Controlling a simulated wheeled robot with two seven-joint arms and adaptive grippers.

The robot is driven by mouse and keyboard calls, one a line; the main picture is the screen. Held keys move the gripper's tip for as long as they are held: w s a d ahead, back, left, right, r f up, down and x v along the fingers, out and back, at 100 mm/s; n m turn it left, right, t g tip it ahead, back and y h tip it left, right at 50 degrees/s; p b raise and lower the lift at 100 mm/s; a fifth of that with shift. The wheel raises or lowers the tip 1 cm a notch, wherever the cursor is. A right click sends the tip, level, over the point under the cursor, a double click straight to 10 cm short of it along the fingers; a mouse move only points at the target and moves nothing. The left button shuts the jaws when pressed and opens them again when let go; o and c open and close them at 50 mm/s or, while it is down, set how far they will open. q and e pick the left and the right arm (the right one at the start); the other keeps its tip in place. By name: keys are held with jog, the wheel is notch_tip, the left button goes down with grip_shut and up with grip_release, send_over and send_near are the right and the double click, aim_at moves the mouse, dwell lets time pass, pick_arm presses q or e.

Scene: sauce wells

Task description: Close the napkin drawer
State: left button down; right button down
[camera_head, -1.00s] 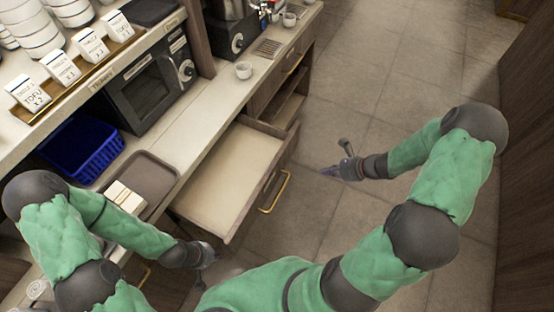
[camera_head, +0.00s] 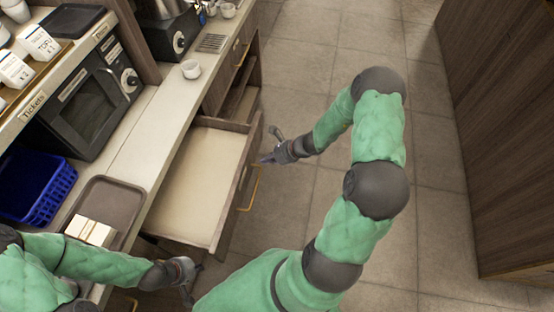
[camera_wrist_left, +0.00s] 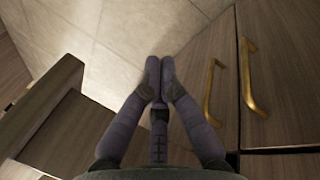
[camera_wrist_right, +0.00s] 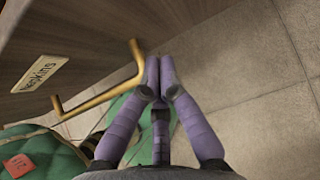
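The napkin drawer (camera_head: 190,195) is pulled out from under the counter, and its visible inside is empty. Its brass handle (camera_head: 252,188) is on the front and shows large in the right wrist view (camera_wrist_right: 98,97), beside a "Napkins" label (camera_wrist_right: 41,74). My right gripper (camera_head: 268,159) is just outside the drawer front, near the handle's far end. In the right wrist view its fingertips (camera_wrist_right: 160,78) are together with nothing between them, beside the handle. My left gripper (camera_head: 190,283) is low, off the drawer's near corner; its fingertips (camera_wrist_left: 160,78) are also together and empty.
A brown tray (camera_head: 126,200) and a blue basket (camera_head: 52,195) sit on the counter. Cupboard doors with brass handles (camera_wrist_left: 250,75) are beside my left gripper. The floor (camera_head: 310,75) beyond is clear.

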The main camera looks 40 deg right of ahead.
aim_at(253, 159)
jog(key=shift+w+a, duration=0.8)
jog(key=shift+w, duration=0.15)
jog(key=shift+r, duration=0.1)
jog(key=shift+w+a+b, duration=0.3)
jog(key=shift+w+a, duration=0.05)
jog(key=shift+w, duration=0.05)
jog(key=w+a, duration=0.3)
jog(key=w+a+b, duration=0.1)
jog(key=w+a, duration=0.2)
jog(key=w, duration=0.1)
jog(key=w+a+b, duration=0.1)
jog(key=w+a, duration=0.2)
jog(key=shift+w+a, duration=0.1)
jog(key=shift+w, duration=0.15)
jog(key=w+a, duration=0.2)
jog(key=w+a+p, duration=0.1)
jog(key=w+a, duration=0.1)
jog(key=w, duration=0.1)
jog(key=w+a, duration=0.3)
jog(key=shift+w, duration=0.25)
jog(key=shift+d, duration=0.1)
